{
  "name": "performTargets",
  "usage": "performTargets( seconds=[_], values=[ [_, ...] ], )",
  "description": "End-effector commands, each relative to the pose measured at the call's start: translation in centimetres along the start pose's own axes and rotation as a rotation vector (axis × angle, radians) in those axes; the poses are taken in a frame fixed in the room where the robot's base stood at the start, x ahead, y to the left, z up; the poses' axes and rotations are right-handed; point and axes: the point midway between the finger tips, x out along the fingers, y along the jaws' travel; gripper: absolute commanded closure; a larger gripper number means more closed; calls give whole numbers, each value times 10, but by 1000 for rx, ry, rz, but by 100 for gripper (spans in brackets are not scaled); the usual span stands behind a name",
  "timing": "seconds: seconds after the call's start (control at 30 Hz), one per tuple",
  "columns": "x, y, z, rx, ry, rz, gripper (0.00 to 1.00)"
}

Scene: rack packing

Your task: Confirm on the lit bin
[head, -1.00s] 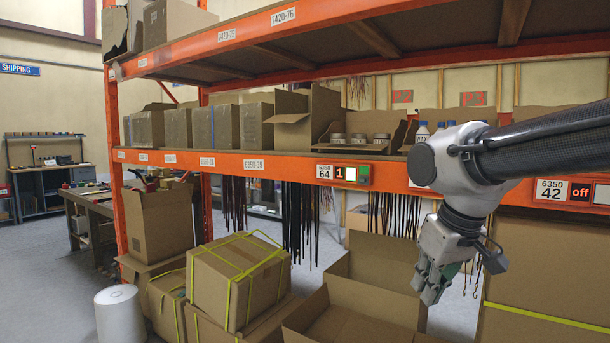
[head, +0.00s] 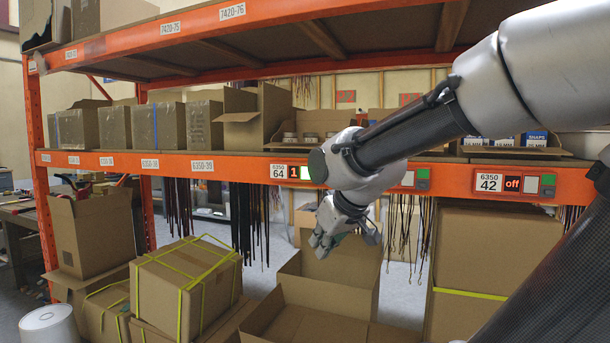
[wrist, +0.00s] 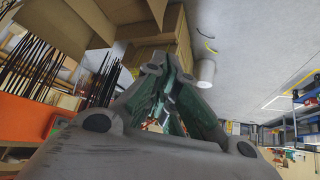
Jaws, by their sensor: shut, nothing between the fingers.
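The lit bin display (head: 293,171) sits on the orange shelf beam beside the label 6350 64 and shows a red "1". My gripper (head: 322,246) hangs below the beam in the head view, fingers pointing down and to the left, in front of an open carton. It looks shut and empty. In the wrist view my fingers (wrist: 160,68) meet at the tips, and the display is not clearly seen.
A second display marked 6350 42 (head: 512,183) reads "off" further right. Dark straps (head: 253,222) hang under the beam. A strapped carton (head: 185,288) and open cartons stand below on the floor.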

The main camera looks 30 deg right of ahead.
Motion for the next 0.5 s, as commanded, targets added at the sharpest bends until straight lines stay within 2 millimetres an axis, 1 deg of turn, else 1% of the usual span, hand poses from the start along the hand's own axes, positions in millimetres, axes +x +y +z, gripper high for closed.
performTargets(
  seconds=[0.03, 0.07, 0.1, 0.17, 0.2, 0.3, 0.4, 0.5],
  values=[
    [17, 4, -28, -23, 77, 11, 100],
    [26, 7, -47, -39, 135, 21, 100],
    [36, 12, -74, -62, 218, 38, 100],
    [52, 20, -112, -98, 345, 73, 100],
    [60, 26, -137, -122, 435, 103, 100],
    [74, 42, -189, -180, 643, 191, 100],
    [78, 55, -224, -229, 818, 287, 100],
    [78, 65, -245, -266, 953, 374, 100]
  ],
)
